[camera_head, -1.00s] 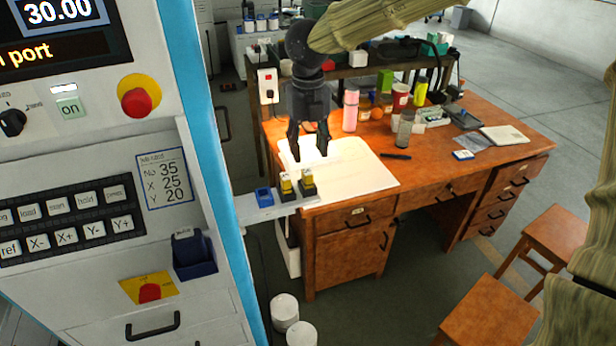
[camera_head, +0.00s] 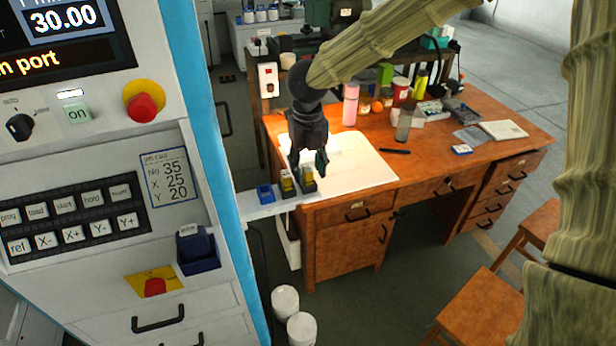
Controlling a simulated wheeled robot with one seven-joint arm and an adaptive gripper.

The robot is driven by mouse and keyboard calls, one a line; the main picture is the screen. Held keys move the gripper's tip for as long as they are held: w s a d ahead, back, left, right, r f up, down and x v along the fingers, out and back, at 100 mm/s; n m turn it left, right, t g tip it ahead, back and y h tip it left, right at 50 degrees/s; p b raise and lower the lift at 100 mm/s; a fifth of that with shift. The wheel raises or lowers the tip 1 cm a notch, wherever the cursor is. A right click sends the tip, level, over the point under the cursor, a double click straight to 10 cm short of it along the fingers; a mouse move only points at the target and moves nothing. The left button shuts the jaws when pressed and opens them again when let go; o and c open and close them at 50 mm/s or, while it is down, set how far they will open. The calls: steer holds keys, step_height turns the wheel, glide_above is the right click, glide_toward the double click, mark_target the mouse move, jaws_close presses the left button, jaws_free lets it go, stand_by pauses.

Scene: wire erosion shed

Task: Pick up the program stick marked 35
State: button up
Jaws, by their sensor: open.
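Two yellow-topped sticks stand upright in dark holders on a small white shelf (camera_head: 245,210) beside the machine: a left stick (camera_head: 286,184) and a right stick (camera_head: 307,180). An empty-looking blue holder (camera_head: 265,194) is left of them. The marks on the sticks are too small to read, so I cannot tell which is 35. My gripper (camera_head: 307,166) points down with jaws open, its fingertips at the top of the right stick; I cannot tell whether they touch it.
A job card (camera_head: 164,178) on the machine reads No 35, X 25, Y 20. A wooden desk (camera_head: 345,205) with a white sheet, bottles and boxes stands behind the shelf. Wooden stools (camera_head: 485,310) are at the lower right. White canisters (camera_head: 285,300) stand on the floor.

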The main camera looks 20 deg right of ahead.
jaws_close()
steer(key=shift+w+r, duration=0.1)
steer(key=shift+r, duration=0.05)
